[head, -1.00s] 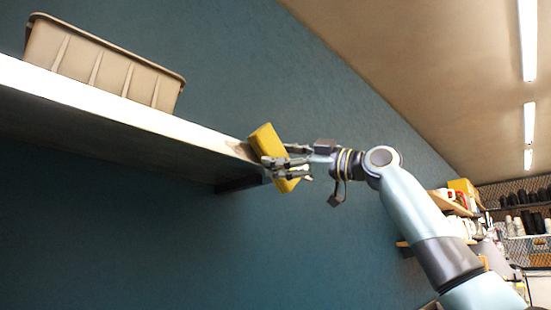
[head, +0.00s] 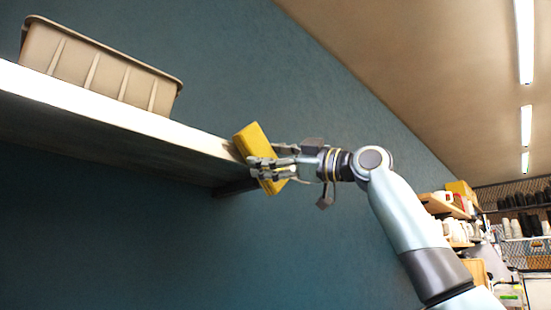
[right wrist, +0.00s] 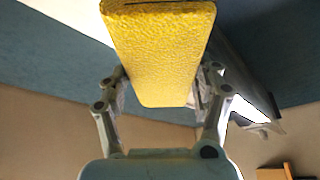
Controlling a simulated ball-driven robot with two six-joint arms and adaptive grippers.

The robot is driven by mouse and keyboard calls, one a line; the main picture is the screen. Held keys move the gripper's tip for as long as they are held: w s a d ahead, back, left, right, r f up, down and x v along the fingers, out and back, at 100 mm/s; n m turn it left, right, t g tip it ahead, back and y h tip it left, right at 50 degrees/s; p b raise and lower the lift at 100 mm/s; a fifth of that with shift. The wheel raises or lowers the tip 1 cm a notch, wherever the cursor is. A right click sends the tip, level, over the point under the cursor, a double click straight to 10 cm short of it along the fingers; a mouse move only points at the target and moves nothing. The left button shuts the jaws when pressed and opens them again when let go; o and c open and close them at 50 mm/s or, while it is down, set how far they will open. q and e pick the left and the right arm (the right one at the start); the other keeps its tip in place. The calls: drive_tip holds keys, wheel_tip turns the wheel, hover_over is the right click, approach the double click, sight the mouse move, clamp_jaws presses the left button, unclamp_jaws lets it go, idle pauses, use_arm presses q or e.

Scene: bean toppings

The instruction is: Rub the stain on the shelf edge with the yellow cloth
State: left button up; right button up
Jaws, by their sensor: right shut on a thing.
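The yellow cloth (head: 252,140) looks like a thick, block-shaped pad. My right gripper (head: 268,168) is shut on it and holds it tilted at the right end of the pale shelf (head: 120,115). In the head view the cloth overlaps the shelf's front edge; whether it touches cannot be told. In the right wrist view the cloth (right wrist: 160,55) sits between both fingers of the gripper (right wrist: 160,95). The stain is not clearly visible; the cloth covers the shelf end. My left gripper is not in view.
A beige ribbed bin (head: 100,70) stands on the shelf to the left. A dark bracket (head: 235,187) is under the shelf's right end. The blue wall is behind. Wooden shelves (head: 445,205) and a wire rack (head: 515,205) with dark items are far right.

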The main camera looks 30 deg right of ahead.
sight(217, 142)
drive_tip(key=shift+s+a+p, duration=0.15)
drive_tip(key=shift+s+a, duration=0.1)
drive_tip(key=shift+a, duration=0.45)
drive_tip(key=shift+s+a+p, duration=0.15)
drive_tip(key=shift+s+a, duration=0.1)
drive_tip(key=shift+a, duration=0.45)
drive_tip(key=shift+s+a+p, duration=0.25)
drive_tip(key=shift+a, duration=0.45)
drive_tip(key=shift+s+a+p, duration=0.2)
drive_tip(key=shift+s+a, duration=0.05)
drive_tip(key=shift+a, duration=0.45)
drive_tip(key=shift+s+a+p, duration=0.25)
drive_tip(key=shift+a, duration=0.45)
drive_tip(key=shift+s+a, duration=0.25)
drive_tip(key=shift+a, duration=0.4)
drive_tip(key=shift+s+a, duration=0.2)
drive_tip(key=shift+a, duration=0.4)
drive_tip(key=shift+s, duration=0.1)
drive_tip(key=shift+s+d, duration=0.35)
drive_tip(key=shift+s, duration=0.55)
drive_tip(key=shift+s+d, duration=0.4)
drive_tip(key=shift+s, duration=0.55)
drive_tip(key=shift+s+d, duration=0.35)
drive_tip(key=shift+s, duration=0.55)
drive_tip(key=s, duration=0.1)
drive_tip(key=s+d, duration=0.1)
drive_tip(key=shift+s, duration=0.4)
